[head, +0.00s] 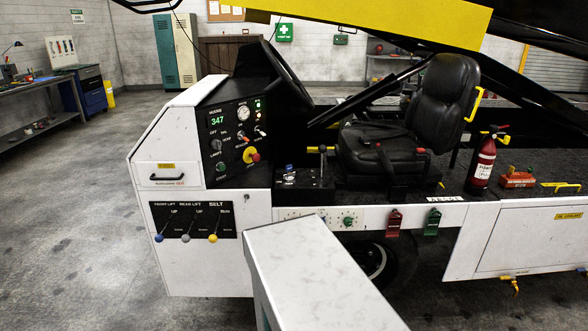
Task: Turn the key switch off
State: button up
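The dark control panel (236,137) is on the near side of the white console. It has a green display reading 347, a round gauge (243,111), several small switches and knobs, a red button on a yellow base (251,155) and a green round control (221,167). My gripper is not in view.
Below the panel is a lever plate (193,220) with blue, grey and yellow knobs. A black seat (405,125), steering wheel (287,75) and fire extinguisher (482,163) are to the right. A white block (315,270), possibly mine, fills the front centre. Floor at left is clear.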

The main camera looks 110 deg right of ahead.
aim_at(287, 176)
jog(key=u, duration=0.15)
jog(key=k, duration=0.95)
jog(key=z, duration=2)
jog(key=i, duration=1)
jog(key=z, duration=0.1)
jog(key=k, duration=0.2)
jog(key=z, duration=0.1)
